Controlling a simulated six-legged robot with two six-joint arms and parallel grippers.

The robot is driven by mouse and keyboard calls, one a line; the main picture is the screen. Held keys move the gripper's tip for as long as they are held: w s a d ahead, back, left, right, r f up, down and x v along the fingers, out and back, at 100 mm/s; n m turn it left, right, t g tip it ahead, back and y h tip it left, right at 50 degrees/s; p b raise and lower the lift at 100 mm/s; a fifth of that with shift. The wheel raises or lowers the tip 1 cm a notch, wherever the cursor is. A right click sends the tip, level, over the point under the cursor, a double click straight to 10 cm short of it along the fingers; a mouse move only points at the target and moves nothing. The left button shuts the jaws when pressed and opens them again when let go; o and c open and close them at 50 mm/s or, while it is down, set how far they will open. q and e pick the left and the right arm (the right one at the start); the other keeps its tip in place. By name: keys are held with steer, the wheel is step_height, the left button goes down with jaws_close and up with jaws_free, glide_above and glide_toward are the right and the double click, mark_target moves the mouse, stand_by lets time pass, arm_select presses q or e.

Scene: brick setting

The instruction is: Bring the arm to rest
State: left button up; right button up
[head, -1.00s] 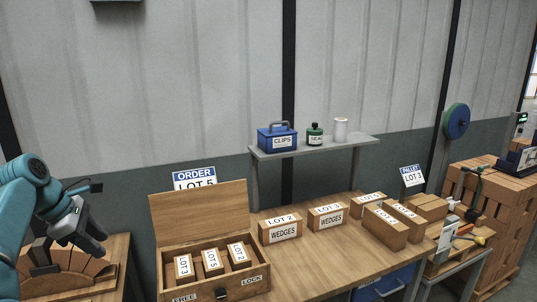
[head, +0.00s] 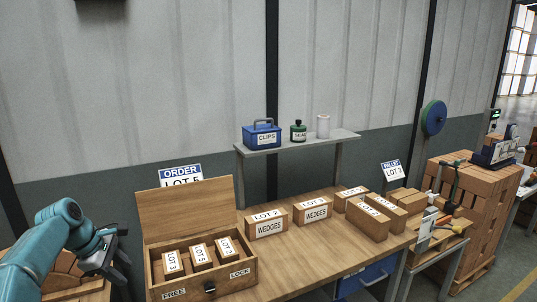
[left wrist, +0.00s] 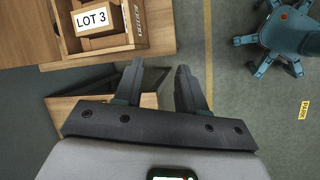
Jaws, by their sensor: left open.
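My left gripper (head: 112,268) is at the lower left in the head view, to the left of the wooden order box and apart from it. In the left wrist view its two fingers (left wrist: 160,80) stand apart with nothing between them. The open-lidded wooden box (head: 225,277) stands on the bench and holds blocks labelled LOT 3 (head: 172,262), LOT 5 (head: 200,254) and LOT 2 (head: 226,248). The left wrist view looks down at the floor, with a LOT 3 block (left wrist: 93,18) in a box at upper left. My right gripper does not show.
The wooden bench (head: 300,258) carries several WEDGES boxes (head: 266,223). A grey shelf (head: 290,148) above holds a blue CLIPS case (head: 262,135), a green bottle (head: 298,131) and a white roll (head: 323,126). Stacked bricks (head: 455,215) stand at right. Bare floor (left wrist: 235,90) shows below the gripper.

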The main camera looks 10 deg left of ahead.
arm_select(q)
steer(key=s+d+f+m+g+b, duration=0.1)
steer(key=d+f+m, duration=0.3)
steer(key=f, duration=0.5)
steer(key=s+d+f+m+b, duration=0.1)
steer(key=d+f, duration=0.6)
steer(key=f, duration=0.2)
steer(key=s+d+f+m+g+b, duration=0.1)
steer(key=s+d+f+m, duration=0.3)
steer(key=f, duration=0.6)
steer(key=s+d+f+m, duration=0.3)
steer(key=s+d, duration=0.2)
steer(key=s, duration=0.2)
steer(key=s+d+f+m+g+b, duration=0.1)
steer(key=s+d+f+m, duration=0.2)
steer(key=s, duration=0.5)
steer(key=s+d+f+m+h+b, duration=0.1)
steer(key=s+d+f+m, duration=0.2)
steer(key=s+d, duration=0.4)
steer(key=shift+s+d+f, duration=0.4)
steer(key=shift+s+f, duration=0.3)
steer(key=shift+f, duration=0.2)
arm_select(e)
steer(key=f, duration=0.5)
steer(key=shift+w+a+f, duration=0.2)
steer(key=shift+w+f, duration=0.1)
arm_select(q)
steer(key=shift+s, duration=0.1)
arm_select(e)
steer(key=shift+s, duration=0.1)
